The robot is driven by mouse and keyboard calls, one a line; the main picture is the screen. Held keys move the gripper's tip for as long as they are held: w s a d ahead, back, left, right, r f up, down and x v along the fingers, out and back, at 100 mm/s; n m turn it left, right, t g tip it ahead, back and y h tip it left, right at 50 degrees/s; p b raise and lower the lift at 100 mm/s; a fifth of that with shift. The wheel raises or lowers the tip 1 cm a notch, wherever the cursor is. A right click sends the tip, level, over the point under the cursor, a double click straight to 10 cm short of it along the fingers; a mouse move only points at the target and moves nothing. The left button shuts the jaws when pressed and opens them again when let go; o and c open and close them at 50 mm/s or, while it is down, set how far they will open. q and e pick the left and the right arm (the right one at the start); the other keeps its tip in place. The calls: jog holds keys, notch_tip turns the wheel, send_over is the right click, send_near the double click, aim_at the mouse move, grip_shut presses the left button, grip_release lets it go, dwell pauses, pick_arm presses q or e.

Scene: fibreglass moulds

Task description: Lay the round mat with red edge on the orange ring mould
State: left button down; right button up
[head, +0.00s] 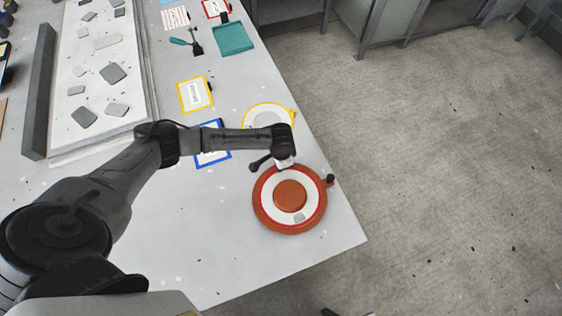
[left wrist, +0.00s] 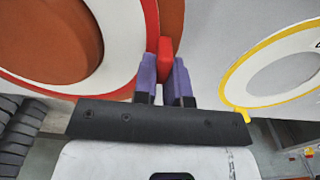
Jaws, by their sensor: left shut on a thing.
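The round mat with red edge (head: 266,194) is a white ring that lies over the orange ring mould (head: 258,216), around its raised orange centre. The mould's orange rim shows outside the mat's red edge. I cannot tell whether the mat touches the mould all round. My left gripper (head: 286,165) is at the mat's far edge. In the left wrist view, my left gripper (left wrist: 165,72) is shut on the mat's red tab (left wrist: 166,48). The mat's white band (left wrist: 120,30) and the mould's centre (left wrist: 45,35) show at left there. My right gripper is not in view.
A yellow-edged round mat (head: 250,113) lies just beyond my left gripper, and shows in the left wrist view (left wrist: 238,85). Yellow-framed (head: 181,96) and blue-framed (head: 213,163) cards lie leftward. A teal tray (head: 233,38) lies farther back. The table (head: 330,235) ends close right of the mould.

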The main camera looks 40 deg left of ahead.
pick_arm(q)
jog(key=c, duration=1.1)
grip_release()
jog(key=shift+r, duration=0.1)
notch_tip(320, 180, up, 14)
jog(key=p, duration=0.1)
jog(key=shift+f, duration=0.2)
